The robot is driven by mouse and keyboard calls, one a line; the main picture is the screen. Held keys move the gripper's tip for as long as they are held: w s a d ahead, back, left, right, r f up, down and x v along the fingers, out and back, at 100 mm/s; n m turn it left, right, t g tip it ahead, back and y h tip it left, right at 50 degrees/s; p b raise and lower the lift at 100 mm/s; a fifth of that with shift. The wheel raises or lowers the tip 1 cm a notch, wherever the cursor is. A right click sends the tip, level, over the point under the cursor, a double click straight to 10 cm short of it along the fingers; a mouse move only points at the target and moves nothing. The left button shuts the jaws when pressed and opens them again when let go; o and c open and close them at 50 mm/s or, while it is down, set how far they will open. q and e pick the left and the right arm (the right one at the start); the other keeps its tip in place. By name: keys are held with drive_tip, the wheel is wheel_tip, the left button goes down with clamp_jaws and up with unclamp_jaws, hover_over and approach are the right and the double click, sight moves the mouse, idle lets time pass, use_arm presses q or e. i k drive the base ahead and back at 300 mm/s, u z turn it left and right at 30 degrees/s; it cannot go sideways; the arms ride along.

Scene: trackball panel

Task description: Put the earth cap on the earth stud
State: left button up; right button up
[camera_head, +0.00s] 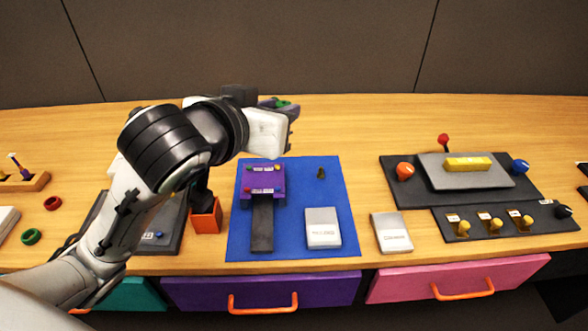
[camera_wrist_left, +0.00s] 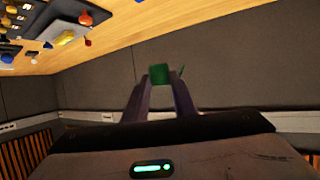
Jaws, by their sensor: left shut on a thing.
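My left gripper (camera_head: 281,108) is raised over the back of the table, behind the purple block (camera_head: 276,181). It is shut on a small green piece, which looks like the earth cap (camera_head: 284,103). In the left wrist view the green cap (camera_wrist_left: 159,74) sits between the two fingertips (camera_wrist_left: 160,82). The purple block lies on a blue mat with small red and yellow knobs and white labels on it. A dark strip (camera_head: 262,229) runs from its front. I cannot tell which part is the earth stud. My right gripper is not in view.
A small dark olive piece (camera_head: 321,173) and a white labelled box (camera_head: 323,228) are on the blue mat (camera_head: 349,243). An orange bin (camera_head: 207,218) stands left of it. A dark panel with knobs (camera_head: 392,192) is on the right. The table behind it is clear.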

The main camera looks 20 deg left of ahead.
sight(321, 175)
drive_tip(key=u, duration=1.25)
drive_tip(key=k, duration=0.8)
drive_tip(key=z, duration=1.45)
drive_tip(key=i, duration=0.5)
